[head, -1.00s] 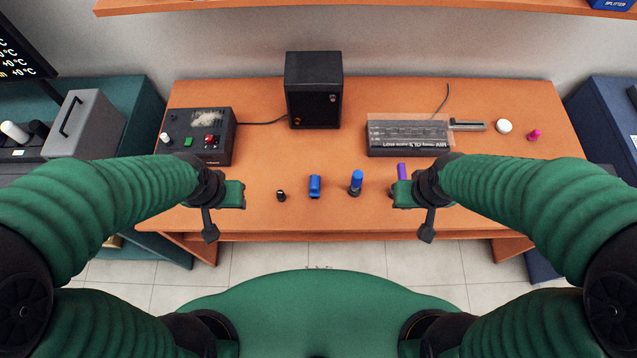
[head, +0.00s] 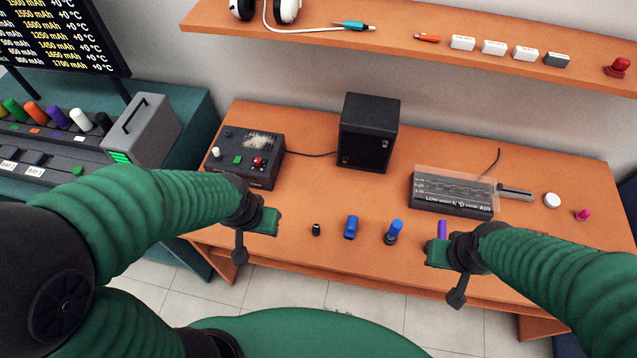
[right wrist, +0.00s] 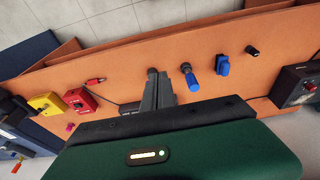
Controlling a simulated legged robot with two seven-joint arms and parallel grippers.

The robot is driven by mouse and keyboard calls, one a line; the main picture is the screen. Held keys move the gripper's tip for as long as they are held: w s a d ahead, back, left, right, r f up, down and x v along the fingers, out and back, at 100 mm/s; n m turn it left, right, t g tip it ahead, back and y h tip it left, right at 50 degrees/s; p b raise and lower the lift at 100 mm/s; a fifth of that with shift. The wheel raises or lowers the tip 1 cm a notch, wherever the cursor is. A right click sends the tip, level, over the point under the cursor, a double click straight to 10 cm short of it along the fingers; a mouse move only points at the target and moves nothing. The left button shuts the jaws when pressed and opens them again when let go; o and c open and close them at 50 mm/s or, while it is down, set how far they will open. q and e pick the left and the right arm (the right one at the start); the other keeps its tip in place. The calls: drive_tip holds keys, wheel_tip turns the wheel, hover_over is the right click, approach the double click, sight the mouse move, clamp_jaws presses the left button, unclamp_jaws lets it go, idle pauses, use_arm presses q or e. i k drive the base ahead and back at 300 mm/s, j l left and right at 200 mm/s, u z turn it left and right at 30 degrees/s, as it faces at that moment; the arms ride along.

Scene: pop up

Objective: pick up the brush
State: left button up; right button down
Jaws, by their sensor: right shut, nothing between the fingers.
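I cannot tell for sure which item is the brush. A blue-capped piece with a dark base (head: 394,231) stands near the table's front edge, with a blue block (head: 351,227) and a small black knob (head: 316,230) to its left. A purple piece (head: 441,230) is partly hidden behind my right gripper (head: 456,298). That gripper is shut and empty beyond the front edge; its fingers also show in the right wrist view (right wrist: 158,88). My left gripper (head: 239,255) looks shut and empty near the front left edge. A teal-and-dark slim tool (head: 353,25) lies on the upper shelf.
A black box (head: 369,131), a control box (head: 247,157) and a clear-covered dark unit (head: 451,193) stand on the orange table (head: 320,192). The shelf (head: 390,35) above holds white headphones, an orange piece (head: 427,37) and small blocks. The table middle is clear.

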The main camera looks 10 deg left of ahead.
sight(350, 228)
drive_tip(key=i+j, duration=0.15)
drive_tip(key=j, duration=0.3)
drive_tip(key=i+j+z, duration=0.1)
drive_tip(key=j, duration=0.35)
drive_tip(key=i+j, duration=0.15)
drive_tip(key=j, duration=0.35)
drive_tip(key=l+z, duration=0.05)
